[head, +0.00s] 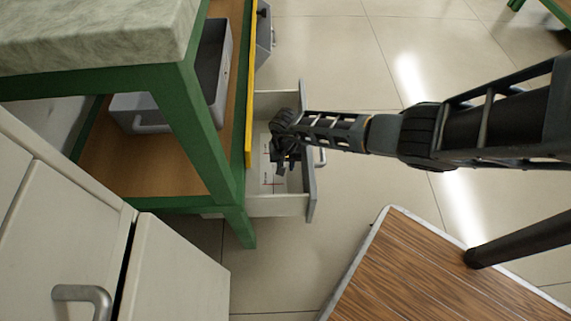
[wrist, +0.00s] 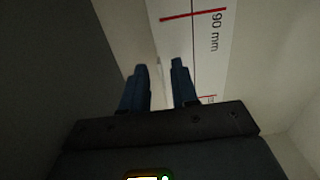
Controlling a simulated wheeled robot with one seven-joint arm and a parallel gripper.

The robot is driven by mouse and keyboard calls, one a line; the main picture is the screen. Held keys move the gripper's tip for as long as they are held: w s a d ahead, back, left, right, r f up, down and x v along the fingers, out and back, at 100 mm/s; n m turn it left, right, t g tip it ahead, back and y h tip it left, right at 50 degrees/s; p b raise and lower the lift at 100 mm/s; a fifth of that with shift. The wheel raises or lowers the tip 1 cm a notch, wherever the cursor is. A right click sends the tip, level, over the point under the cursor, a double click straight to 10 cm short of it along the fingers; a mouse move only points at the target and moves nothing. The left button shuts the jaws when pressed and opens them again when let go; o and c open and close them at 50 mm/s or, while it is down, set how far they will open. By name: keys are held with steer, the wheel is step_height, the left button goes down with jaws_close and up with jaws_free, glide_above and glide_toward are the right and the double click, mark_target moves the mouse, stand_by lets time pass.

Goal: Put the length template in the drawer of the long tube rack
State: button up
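The length template (head: 267,174) is a white strip with red marks and lies in the open drawer (head: 278,206). In the wrist view the template (wrist: 212,55) shows a "90 mm" label, red lines and a black line. My gripper (head: 281,166) reaches down into the drawer over the template. In the wrist view my gripper (wrist: 159,66) has its two blue fingers apart with a gap between them. The right finger covers part of the template and the left finger is beyond its left edge. Contact with the template cannot be told.
The drawer sits under a green-framed bench (head: 211,120) with a yellow edge strip (head: 250,90). A grey bin (head: 205,85) stands on its lower shelf. A white cabinet (head: 165,270) is at lower left, and a wood-topped surface (head: 420,270) at lower right. Tiled floor between is clear.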

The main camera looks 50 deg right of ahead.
step_height(320, 180, up, 11)
steer(key=p, duration=0.6)
steer(key=shift+p, duration=0.4)
steer(key=shift+r, duration=0.1)
